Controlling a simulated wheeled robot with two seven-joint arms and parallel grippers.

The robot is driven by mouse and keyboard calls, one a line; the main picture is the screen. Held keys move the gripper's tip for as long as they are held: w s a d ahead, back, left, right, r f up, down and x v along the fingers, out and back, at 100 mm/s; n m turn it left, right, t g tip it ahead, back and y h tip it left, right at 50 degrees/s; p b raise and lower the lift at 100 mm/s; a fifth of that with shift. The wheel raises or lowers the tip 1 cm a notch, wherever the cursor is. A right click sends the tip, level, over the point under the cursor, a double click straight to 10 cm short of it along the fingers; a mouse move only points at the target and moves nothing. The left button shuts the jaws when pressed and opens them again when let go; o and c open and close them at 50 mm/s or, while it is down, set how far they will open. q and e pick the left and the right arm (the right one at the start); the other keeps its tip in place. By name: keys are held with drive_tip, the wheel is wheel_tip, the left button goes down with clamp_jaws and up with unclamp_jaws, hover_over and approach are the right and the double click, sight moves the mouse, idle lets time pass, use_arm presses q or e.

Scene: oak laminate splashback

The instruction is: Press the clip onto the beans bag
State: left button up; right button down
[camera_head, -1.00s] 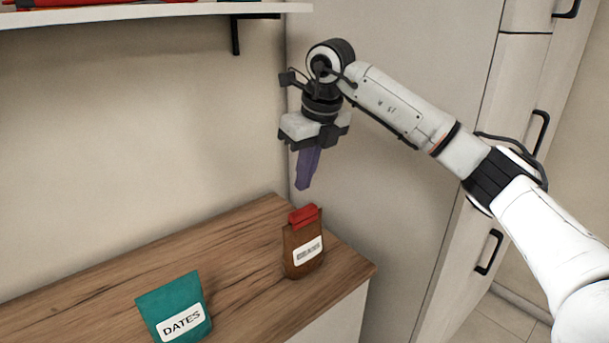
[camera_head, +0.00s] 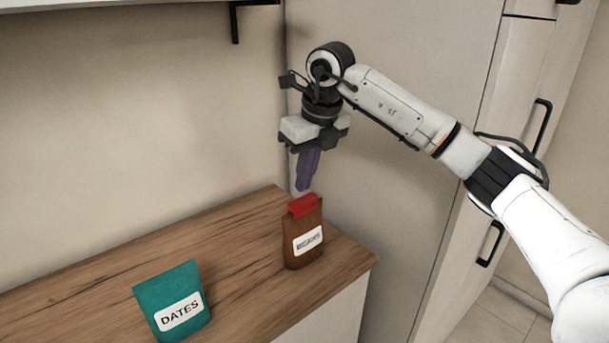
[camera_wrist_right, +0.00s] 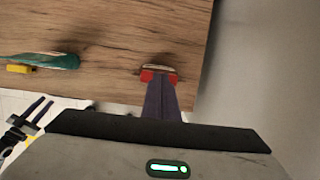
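A brown bag (camera_head: 304,256) with a white label too blurred to read stands upright near the counter's right end. A red clip (camera_head: 305,205) sits across its top edge; it also shows in the wrist view (camera_wrist_right: 147,76). My right gripper (camera_head: 305,188) points down just above the clip, its purple fingers together with nothing seen between them. In the wrist view its fingertips (camera_wrist_right: 160,85) overlap the clip, so contact cannot be told.
A teal bag labelled DATES (camera_head: 168,284) stands on the wooden counter (camera_head: 235,232), left of the brown bag. A yellow object (camera_wrist_right: 19,69) lies beside it in the wrist view. A wall shelf hangs above; a tall cabinet (camera_head: 400,190) stands right behind.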

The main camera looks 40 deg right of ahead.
drive_tip(key=shift+f+b, duration=0.55)
drive_tip(key=shift+f, duration=0.5)
drive_tip(key=shift+r, duration=0.15)
drive_tip(key=shift+r+p, duration=1.65)
drive_tip(key=shift+r, duration=1.75)
